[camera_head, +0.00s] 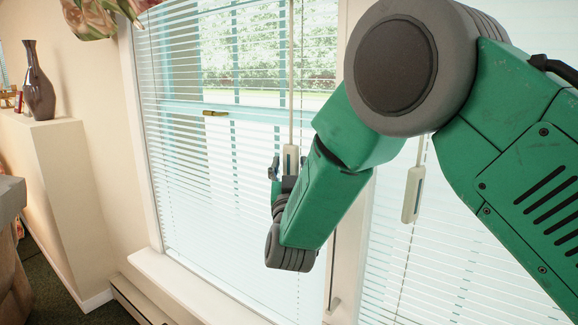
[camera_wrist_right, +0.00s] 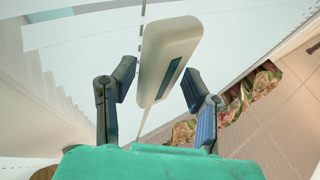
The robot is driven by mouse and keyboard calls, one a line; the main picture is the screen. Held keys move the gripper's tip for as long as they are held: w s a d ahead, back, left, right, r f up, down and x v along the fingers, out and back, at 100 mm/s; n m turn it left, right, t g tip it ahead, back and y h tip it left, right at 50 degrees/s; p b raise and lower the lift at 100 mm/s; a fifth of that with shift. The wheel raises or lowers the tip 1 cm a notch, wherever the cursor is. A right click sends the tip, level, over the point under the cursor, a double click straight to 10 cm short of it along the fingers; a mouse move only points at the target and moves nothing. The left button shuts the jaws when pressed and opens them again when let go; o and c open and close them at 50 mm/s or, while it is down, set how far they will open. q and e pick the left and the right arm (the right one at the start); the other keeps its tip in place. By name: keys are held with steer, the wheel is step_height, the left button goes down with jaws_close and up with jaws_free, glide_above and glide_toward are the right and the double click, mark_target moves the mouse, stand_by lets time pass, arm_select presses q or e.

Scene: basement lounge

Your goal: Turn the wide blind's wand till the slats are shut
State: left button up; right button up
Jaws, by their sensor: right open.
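The left blind (camera_head: 190,165) covers a window, and greenery shows between its slats, so they are at least partly open. Its wand (camera_head: 291,70) hangs down in front of the slats and ends in a pale, thick handle (camera_head: 291,160). My right gripper (camera_head: 283,180) is at that handle, its fingers partly hidden by my own arm. In the right wrist view the handle (camera_wrist_right: 170,50) stands between the two open fingers of the gripper (camera_wrist_right: 158,84), with gaps visible beside it. My left gripper is not in view.
A second blind (camera_head: 395,260) hangs at the right, with its own wand handle (camera_head: 412,195), partly behind my arm. A window post separates the blinds. A dark vase (camera_head: 38,85) stands on a ledge at the left. Floral fabric (camera_head: 95,18) hangs at the top.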

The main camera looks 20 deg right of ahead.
steer(key=v, duration=1.1)
steer(key=shift+f, duration=0.25)
